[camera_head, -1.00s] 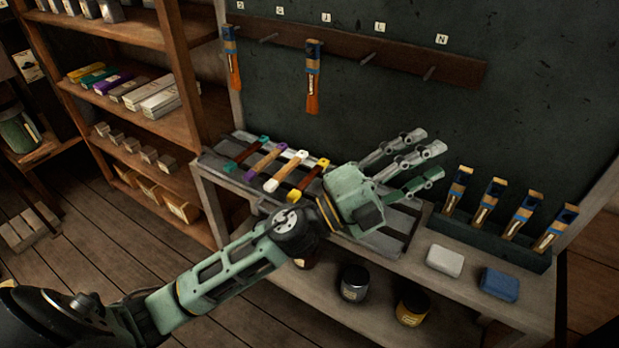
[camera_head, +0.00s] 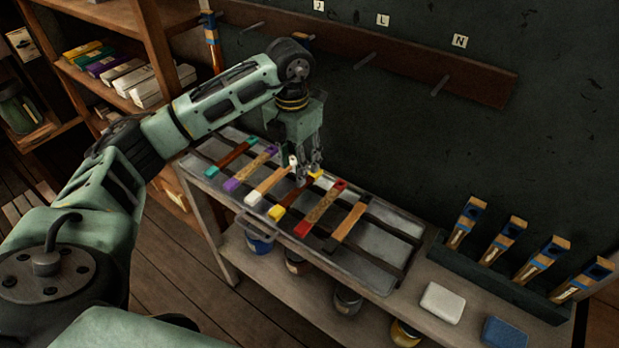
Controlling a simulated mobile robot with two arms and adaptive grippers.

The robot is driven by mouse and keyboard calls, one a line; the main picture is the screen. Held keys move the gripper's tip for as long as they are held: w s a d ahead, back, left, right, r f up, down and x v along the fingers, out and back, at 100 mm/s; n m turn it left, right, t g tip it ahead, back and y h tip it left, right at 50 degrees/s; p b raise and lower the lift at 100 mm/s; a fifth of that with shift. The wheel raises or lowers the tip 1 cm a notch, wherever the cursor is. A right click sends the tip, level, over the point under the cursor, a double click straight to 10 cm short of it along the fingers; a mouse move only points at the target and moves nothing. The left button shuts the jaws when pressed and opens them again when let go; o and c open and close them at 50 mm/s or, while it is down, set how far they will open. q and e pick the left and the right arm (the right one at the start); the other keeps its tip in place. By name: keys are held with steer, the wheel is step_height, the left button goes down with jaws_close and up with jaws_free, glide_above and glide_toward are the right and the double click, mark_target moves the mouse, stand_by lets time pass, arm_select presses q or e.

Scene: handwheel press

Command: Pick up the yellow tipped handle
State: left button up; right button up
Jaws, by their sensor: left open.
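The yellow tipped handle (camera_head: 291,199) lies on the grey slatted tray (camera_head: 378,248), between the white tipped handle (camera_head: 268,186) and the red tipped handle (camera_head: 321,207). Its near end and far end are yellow and its middle is dark brown. My left gripper (camera_head: 308,172) points down over the far ends of the white and yellow tipped handles. It is open, and its fingers partly cover those ends. I cannot tell whether the fingers touch a handle. My right gripper is not in view.
Purple (camera_head: 250,169), teal (camera_head: 232,158) and black (camera_head: 346,226) tipped handles lie on the same tray. A rack (camera_head: 482,277) of several upright brushes, a white block (camera_head: 442,302) and a blue block (camera_head: 505,332) are at the right. A pegged rail (camera_head: 400,62) runs along the wall behind.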

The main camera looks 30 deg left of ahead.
mark_target(297, 190)
arm_select(q)
steer(key=shift+s+a+f, duration=0.1)
steer(key=shift+a, duration=0.15)
steer(key=f, duration=0.1)
steer(key=f+p, duration=0.1)
steer(key=s+f+p, duration=0.1)
steer(key=shift+d+f, duration=0.1)
steer(key=shift+d, duration=0.2)
steer(key=f, duration=0.2)
steer(key=shift+w+d+f+p, duration=0.1)
steer(key=shift+w+f+p, duration=0.2)
steer(key=shift+f+p, duration=0.1)
steer(key=shift+f, duration=0.45)
steer(key=c, duration=0.8)
steer(key=shift+c, duration=0.8)
jaws_close()
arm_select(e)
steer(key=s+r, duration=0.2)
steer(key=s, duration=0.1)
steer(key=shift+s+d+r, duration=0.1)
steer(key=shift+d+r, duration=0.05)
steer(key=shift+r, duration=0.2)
